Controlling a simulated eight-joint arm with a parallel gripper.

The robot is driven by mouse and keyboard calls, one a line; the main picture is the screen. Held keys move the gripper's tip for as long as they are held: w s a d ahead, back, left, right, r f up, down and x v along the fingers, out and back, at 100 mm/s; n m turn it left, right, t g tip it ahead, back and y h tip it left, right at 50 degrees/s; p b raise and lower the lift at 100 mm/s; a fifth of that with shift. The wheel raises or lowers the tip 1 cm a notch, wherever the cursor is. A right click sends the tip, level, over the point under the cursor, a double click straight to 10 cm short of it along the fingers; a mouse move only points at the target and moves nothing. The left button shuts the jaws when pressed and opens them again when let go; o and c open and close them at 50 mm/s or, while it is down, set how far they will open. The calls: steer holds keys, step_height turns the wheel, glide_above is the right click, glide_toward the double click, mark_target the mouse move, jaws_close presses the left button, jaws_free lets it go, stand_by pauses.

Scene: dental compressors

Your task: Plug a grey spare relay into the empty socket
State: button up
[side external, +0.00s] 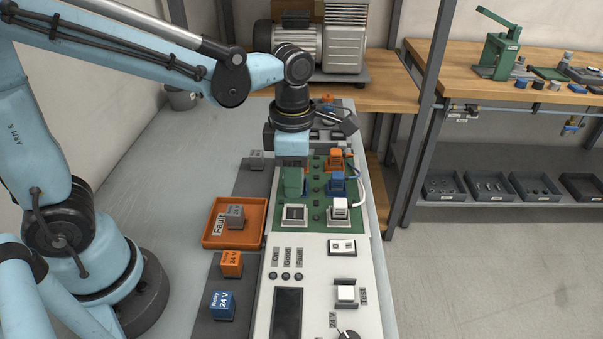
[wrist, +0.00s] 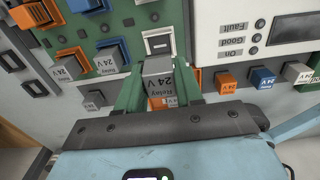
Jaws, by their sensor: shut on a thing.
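My gripper (side external: 292,182) is above the left part of the green relay board (side external: 318,222). In the wrist view its green fingers (wrist: 159,82) are shut on a grey relay (wrist: 158,66) marked 24 V. The side view does not clearly show this relay behind the fingers. The empty socket (side external: 294,213), a pale frame with a dark middle, is just nearer the side camera than the fingers. In the wrist view the socket (wrist: 158,42) appears just beyond the held relay, which looks apart from it; the exact height gap cannot be told.
An orange Fault tray (side external: 209,236) holds another grey relay (side external: 235,217). Orange (side external: 231,263), blue (side external: 223,305) and grey (side external: 256,160) relays stand on the dark strip. Seated blue (side external: 337,185), orange (side external: 336,158) and pale (side external: 338,208) relays crowd the board's right side.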

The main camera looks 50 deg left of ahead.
glide_above(295, 214)
steer(key=shift+f, duration=2.25)
steer(key=shift+f, duration=0.9)
steer(key=o, duration=1.4)
steer(key=shift+o, duration=0.2)
steer(key=shift+r, duration=3.5)
jaws_close()
